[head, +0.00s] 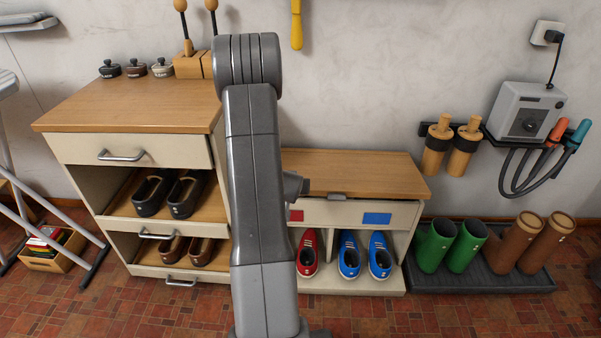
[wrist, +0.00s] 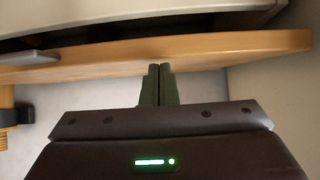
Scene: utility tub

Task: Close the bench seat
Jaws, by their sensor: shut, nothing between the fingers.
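The bench has a wooden seat (head: 365,172) over a cream front panel (head: 340,213) with red and blue labels. A small grey handle (head: 338,196) sits at the seat's front edge. In the wrist view, which looks upside down, the seat (wrist: 220,48) spans the frame, and a dark gap shows between it and the cream bench body (wrist: 180,8), so the seat appears slightly raised. The handle (wrist: 28,58) is at left. My gripper (wrist: 158,72) is shut and empty, fingertips at the seat's edge; contact is unclear. My arm mostly hides the gripper in the head view.
A shoe cabinet (head: 140,103) with open shelves stands left of the bench. Red and blue shoes (head: 350,255) sit beneath the bench panel. A boot tray (head: 478,272) with green and brown boots is at right. A grey wall unit (head: 525,110) has hoses.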

